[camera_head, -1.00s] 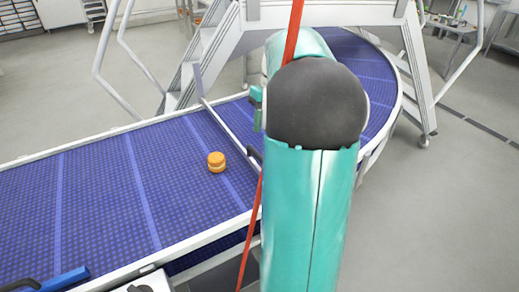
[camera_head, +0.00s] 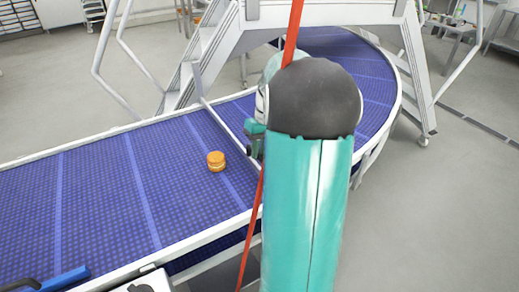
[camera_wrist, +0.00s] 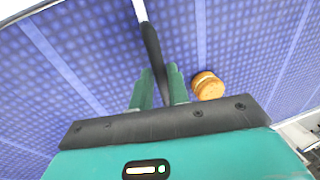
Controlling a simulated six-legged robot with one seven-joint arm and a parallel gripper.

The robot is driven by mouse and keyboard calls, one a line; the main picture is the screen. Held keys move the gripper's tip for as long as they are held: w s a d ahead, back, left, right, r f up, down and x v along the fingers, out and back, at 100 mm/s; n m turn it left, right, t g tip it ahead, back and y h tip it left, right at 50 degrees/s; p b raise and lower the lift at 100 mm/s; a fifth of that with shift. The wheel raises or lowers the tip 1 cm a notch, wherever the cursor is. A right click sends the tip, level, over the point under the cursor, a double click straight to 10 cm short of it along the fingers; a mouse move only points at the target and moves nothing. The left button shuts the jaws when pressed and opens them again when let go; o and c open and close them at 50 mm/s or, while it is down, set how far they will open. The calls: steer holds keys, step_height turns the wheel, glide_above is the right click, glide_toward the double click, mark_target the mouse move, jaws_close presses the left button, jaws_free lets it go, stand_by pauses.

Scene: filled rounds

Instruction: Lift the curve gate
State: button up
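The curve gate (camera_head: 222,122) is a thin pale bar lying across the blue belt. Its black handle (camera_wrist: 151,45) shows in the wrist view, running down between my fingers. My gripper (camera_wrist: 160,80) has its two green fingers apart, one on each side of the handle's near end. I see no clear sign that they press on it. In the head view my gripper (camera_head: 254,138) is at the gate's near end, partly hidden by my arm, which also covers most of the handle.
An orange round sandwich biscuit (camera_head: 216,161) lies on the belt left of the gate; it also shows in the wrist view (camera_wrist: 208,86). The blue belt (camera_head: 100,200) curves away behind my arm. White steps (camera_head: 200,60) stand behind it. A blue bar (camera_head: 65,280) lies lower left.

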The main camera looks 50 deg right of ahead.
jaws_close()
step_height(320, 180, up, 12)
steer(key=o, duration=0.5)
jaws_free()
steer(key=shift+f, duration=0.1)
steer(key=d+r, duration=0.1)
steer(key=r, duration=0.8)
steer(key=s+d+r, duration=0.1)
steer(key=r, duration=0.3)
steer(key=shift+d+r, duration=0.25)
steer(key=shift+d, duration=0.05)
